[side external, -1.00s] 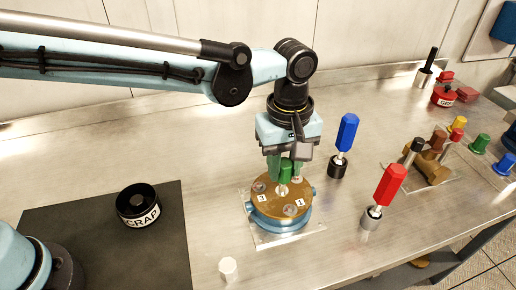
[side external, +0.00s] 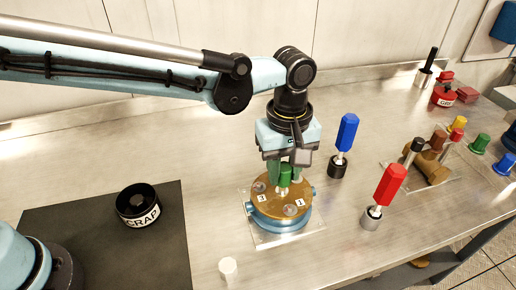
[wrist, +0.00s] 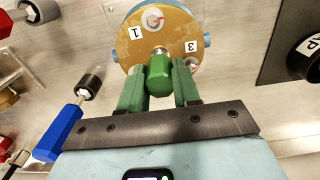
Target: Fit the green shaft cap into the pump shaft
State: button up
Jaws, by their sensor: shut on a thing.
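The green shaft cap (side external: 285,174) is upright over the middle of the pump (side external: 268,204), which has a brown-gold top and a blue base. My gripper (side external: 284,178) is above the pump, shut on the cap. In the wrist view, the green cap (wrist: 159,76) sits between the two green fingers of my gripper (wrist: 158,86), its tip meeting the middle of the pump's disc (wrist: 176,33). The cap hides the shaft opening, so I cannot tell how deep it sits. Labels 1 and 3 show on the pump's top.
A blue-handled tool (side external: 347,132) and a red-handled tool (side external: 390,184) stand right of the pump. A small white piece (side external: 228,268) stands in front. The black scrap container (side external: 138,204) is on a dark mat (side external: 90,245) at left. Several coloured caps lie far right.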

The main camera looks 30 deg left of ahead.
aim_at(284, 166)
jog(key=shift+f, duration=1.05)
jog(key=o, duration=1)
jog(key=shift+c, duration=0.2)
notch_tip(284, 166, up, 12)
